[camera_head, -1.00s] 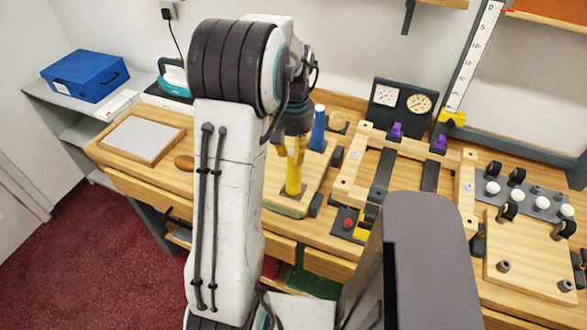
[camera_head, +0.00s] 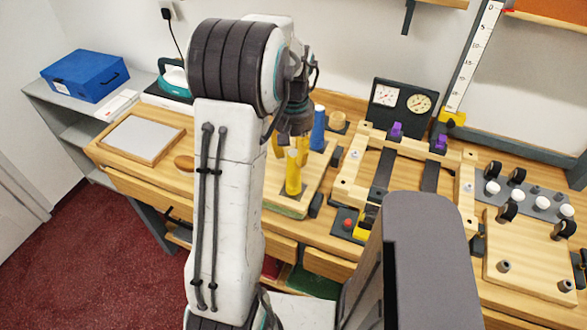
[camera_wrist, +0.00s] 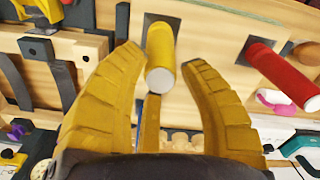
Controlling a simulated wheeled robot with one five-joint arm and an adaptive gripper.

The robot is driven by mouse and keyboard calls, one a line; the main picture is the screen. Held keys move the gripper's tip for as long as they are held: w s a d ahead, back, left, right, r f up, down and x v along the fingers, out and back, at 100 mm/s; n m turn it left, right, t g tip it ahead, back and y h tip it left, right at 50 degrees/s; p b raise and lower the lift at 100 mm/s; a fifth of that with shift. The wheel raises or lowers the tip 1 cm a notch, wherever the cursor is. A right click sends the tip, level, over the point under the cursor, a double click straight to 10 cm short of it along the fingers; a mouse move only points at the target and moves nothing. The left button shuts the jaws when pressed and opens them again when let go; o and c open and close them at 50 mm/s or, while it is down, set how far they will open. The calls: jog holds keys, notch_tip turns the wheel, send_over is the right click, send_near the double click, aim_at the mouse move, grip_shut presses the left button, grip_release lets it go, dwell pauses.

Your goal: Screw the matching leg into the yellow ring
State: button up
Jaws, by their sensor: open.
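The yellow leg (camera_head: 293,174) stands upright on a dark square plate on the wooden board (camera_head: 290,206). In the wrist view the yellow leg (camera_wrist: 162,58) shows end-on between my fingers, with a gap on each side. My gripper (camera_head: 290,148) is open above the leg; its yellow fingers (camera_wrist: 160,60) are spread and empty. A blue leg (camera_head: 318,128) stands behind, to the right. A red leg (camera_wrist: 285,75) shows in the wrist view; my arm hides it in the head view. I cannot make out a separate yellow ring at the leg's foot.
A wooden frame (camera_head: 348,187) with dark bars and purple knobs (camera_head: 396,130) stands right of the board. A gauge panel (camera_head: 402,103) is behind it. A grey-topped wooden tray (camera_head: 140,138) and a blue box (camera_head: 85,76) lie to the left.

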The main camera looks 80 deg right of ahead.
jog(key=n, duration=1.2)
jog(key=shift+n, duration=0.3)
jog(key=shift+o, duration=0.2)
grip_shut()
jog(key=m, duration=0.5)
jog(key=shift+m, duration=0.4)
jog(key=m, duration=0.5)
